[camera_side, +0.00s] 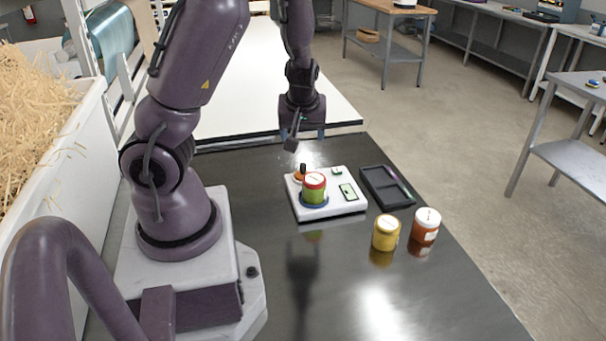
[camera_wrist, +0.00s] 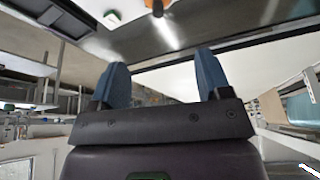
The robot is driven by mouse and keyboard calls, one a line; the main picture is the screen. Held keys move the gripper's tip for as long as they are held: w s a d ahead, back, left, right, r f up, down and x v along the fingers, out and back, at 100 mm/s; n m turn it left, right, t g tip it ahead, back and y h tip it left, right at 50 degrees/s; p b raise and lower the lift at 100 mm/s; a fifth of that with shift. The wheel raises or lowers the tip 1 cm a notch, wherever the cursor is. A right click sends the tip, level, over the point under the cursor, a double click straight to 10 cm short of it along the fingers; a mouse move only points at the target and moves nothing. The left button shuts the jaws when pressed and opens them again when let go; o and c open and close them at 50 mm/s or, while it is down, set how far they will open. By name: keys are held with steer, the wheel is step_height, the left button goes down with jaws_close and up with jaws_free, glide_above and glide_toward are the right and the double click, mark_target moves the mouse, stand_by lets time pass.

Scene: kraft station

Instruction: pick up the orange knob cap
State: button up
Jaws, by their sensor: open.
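A small orange piece (camera_side: 299,177) with a dark upright part above it sits at the back left of a white bench device (camera_side: 334,208); I take it for the orange knob cap. A green jar with a red lid (camera_side: 314,187) stands just in front and partly hides it. My gripper (camera_side: 302,134) is above and behind the device, well clear of it. In the wrist view my blue fingers (camera_wrist: 162,75) are apart with nothing between them. An orange patch (camera_wrist: 185,3) is cut off at the top edge there; I cannot tell what it is.
A black tray (camera_side: 374,186) with a pen-like item lies right of the device. A yellow jar (camera_side: 386,233) and an orange-brown jar with a white lid (camera_side: 425,226) stand nearer the front right. The dark table (camera_side: 340,270) is clear in front. A straw-filled bin (camera_side: 62,170) is at left.

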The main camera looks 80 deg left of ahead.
mark_target(303, 164)
steer(key=x, duration=0.7)
steer(key=shift+d+x, duration=0.15)
steer(key=shift+x, duration=1.3)
steer(key=shift+d+x, duration=0.2)
steer(key=shift+x, duration=1.25)
steer(key=shift+f, duration=0.15)
steer(key=c, duration=1)
